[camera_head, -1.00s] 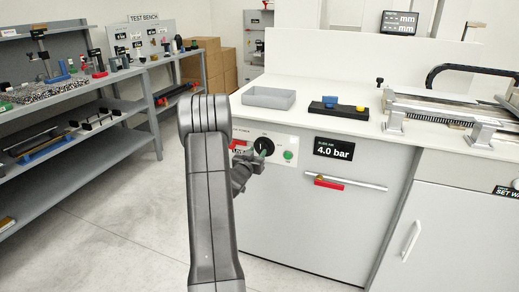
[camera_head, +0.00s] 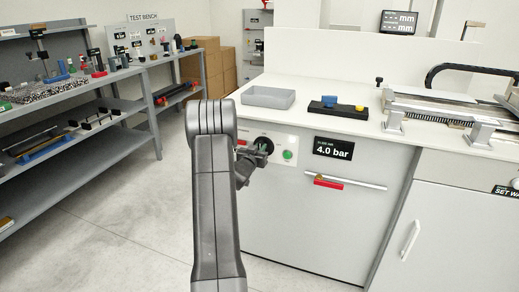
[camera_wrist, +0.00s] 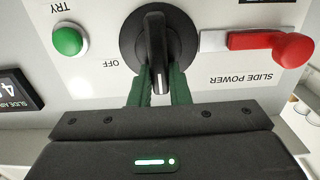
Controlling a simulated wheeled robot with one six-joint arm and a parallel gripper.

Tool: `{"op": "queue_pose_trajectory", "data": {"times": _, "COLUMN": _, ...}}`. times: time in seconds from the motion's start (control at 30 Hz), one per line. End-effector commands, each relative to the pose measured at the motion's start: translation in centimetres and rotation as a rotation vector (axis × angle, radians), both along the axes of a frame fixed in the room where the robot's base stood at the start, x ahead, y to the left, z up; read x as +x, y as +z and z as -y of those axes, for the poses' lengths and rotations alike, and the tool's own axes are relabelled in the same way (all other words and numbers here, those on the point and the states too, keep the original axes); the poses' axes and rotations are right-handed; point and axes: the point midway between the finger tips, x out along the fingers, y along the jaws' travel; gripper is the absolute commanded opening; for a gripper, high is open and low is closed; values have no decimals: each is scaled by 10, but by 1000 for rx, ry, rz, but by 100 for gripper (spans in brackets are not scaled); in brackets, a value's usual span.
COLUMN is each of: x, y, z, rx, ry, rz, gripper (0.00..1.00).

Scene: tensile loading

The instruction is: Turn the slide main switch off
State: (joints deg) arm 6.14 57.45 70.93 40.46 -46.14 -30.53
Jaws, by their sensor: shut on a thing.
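The slide main switch, a round black knob (camera_wrist: 183,45) with a raised grip bar, is on the cabinet's front panel. In the wrist view, which shows the panel upside down, the bar stands nearly upright in the picture, and the word OFF is at the knob's lower left. My gripper (camera_wrist: 161,88) has its green fingers on both sides of the bar's lower end and is shut on it. In the head view my gripper (camera_head: 262,153) is at the panel and hides part of the knob.
A red lever (camera_wrist: 272,45) sits beside the knob, near the SLIDE POWER label. A green button (camera_wrist: 69,40) is on its other side. The 4.0 bar display (camera_head: 333,149) and a rail with a red handle (camera_head: 328,184) are to the right on the cabinet front.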

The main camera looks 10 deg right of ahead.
Motion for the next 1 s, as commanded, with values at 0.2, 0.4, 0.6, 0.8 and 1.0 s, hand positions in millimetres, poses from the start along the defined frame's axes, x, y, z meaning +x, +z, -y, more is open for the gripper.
{"op": "queue_pose_trajectory", "data": {"times": 0.2, "x": -1, "y": -2, "z": 1, "rx": 28, "ry": 0, "rz": 21, "gripper": 0}}
{"op": "queue_pose_trajectory", "data": {"times": 0.4, "x": -2, "y": -4, "z": 2, "rx": 114, "ry": 0, "rz": 79, "gripper": 0}}
{"op": "queue_pose_trajectory", "data": {"times": 0.6, "x": -4, "y": -7, "z": 5, "rx": 254, "ry": 0, "rz": 175, "gripper": 0}}
{"op": "queue_pose_trajectory", "data": {"times": 0.8, "x": -6, "y": -8, "z": 9, "rx": 412, "ry": -1, "rz": 283, "gripper": 0}}
{"op": "queue_pose_trajectory", "data": {"times": 1.0, "x": -8, "y": -10, "z": 11, "rx": 570, "ry": 0, "rz": 390, "gripper": 0}}
